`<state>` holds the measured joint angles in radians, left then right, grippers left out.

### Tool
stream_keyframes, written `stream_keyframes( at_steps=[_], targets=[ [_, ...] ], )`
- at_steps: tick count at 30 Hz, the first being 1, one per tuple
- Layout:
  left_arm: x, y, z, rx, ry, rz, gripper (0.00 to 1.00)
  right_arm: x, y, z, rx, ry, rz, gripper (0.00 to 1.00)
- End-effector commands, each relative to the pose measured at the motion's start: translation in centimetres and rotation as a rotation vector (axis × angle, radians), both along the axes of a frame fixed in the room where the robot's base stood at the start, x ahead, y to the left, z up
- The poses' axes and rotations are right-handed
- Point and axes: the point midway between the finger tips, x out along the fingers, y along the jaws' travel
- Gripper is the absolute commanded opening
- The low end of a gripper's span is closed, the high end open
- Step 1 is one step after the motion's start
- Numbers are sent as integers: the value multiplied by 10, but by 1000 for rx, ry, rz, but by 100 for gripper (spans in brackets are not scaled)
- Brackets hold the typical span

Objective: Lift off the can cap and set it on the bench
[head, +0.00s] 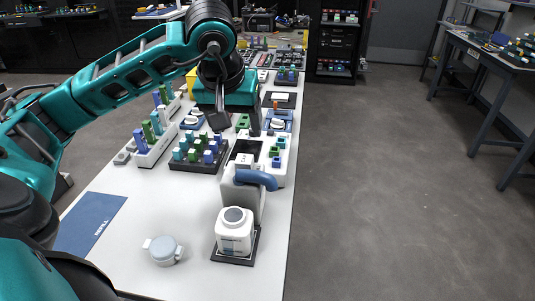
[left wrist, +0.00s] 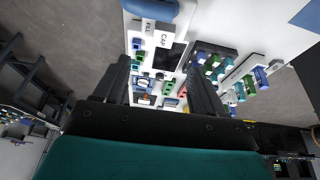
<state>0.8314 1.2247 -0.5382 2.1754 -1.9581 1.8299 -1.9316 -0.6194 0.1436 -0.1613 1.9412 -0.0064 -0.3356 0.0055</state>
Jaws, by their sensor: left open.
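My left gripper (head: 234,124) is open and empty above the middle of the bench, well behind the can. Its two fingers also frame the left wrist view (left wrist: 160,82), with nothing between them. A white squarish can (head: 235,241) stands upright on a dark pad near the bench's front. A round grey piece, seemingly its cap (head: 234,214), sits on top. A pale blue-grey round piece with side tabs (head: 163,250) lies on the bench left of the can; I cannot tell what it is. My right gripper is not in view.
A grey device with a blue curved arm (head: 255,180) stands right behind the can. A dark rack of coloured blocks (head: 199,156) and a white rack (head: 153,142) stand farther back. A blue mat (head: 92,222) lies at left. Bare bench (head: 150,205) lies between mat and can.

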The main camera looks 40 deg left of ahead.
Motion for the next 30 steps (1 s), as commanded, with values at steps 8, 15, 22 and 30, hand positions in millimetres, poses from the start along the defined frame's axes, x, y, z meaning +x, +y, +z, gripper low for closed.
stream_keyframes(
  at_steps=[8,15,22,30],
  targets=[
    [12,13,-35,30,4,3,70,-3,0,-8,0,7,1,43],
    [23,19,-65,28,0,1,70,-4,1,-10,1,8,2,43],
    [27,20,-87,27,4,1,70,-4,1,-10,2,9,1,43],
    [38,24,-117,26,-1,1,70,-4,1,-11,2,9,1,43]
  ],
)
